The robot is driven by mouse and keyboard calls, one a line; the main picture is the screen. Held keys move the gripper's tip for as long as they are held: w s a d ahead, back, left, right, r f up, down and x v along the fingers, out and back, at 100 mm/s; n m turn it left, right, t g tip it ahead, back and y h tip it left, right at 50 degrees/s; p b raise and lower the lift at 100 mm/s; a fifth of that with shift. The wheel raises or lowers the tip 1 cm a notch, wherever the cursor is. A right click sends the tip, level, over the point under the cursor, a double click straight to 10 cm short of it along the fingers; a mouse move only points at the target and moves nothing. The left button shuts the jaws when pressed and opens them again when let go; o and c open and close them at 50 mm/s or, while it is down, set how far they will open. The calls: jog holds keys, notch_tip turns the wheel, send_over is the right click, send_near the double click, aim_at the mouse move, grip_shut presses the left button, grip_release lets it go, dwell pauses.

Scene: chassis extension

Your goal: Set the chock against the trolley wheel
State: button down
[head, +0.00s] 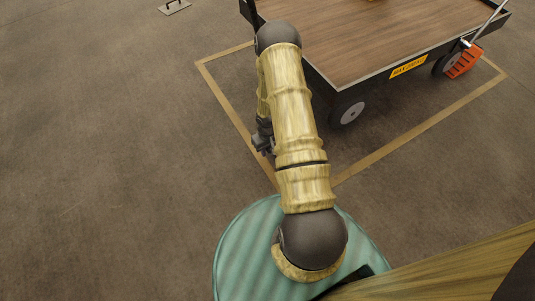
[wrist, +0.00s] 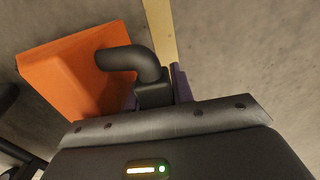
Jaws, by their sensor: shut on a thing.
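In the wrist view an orange chock (wrist: 65,80) with a curved black handle (wrist: 130,58) is at the upper left. My gripper (wrist: 165,85) is shut on the handle; part of a purple finger shows beside it. In the head view my gripper (head: 263,138) is partly hidden behind my arm, and the held chock cannot be made out. The trolley (head: 385,45) has a brown wooden deck and dark sides. Its near wheel (head: 349,112) is right of my arm. A gap shows between gripper and wheel in the head view.
A striped orange piece (head: 463,62) sits by the trolley's right wheel (head: 443,65). A tan floor line (head: 425,130) frames the trolley. A grey plate with a handle (head: 175,6) lies at the upper left. Open floor (head: 110,160) lies left of my arm.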

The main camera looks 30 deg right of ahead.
jog(key=shift+f+b, duration=1)
jog(key=shift+f, duration=0.7)
jog(key=c, duration=1.2)
grip_release()
jog(key=shift+f, duration=0.1)
notch_tip(320, 180, up, 12)
jog(key=p, duration=0.8)
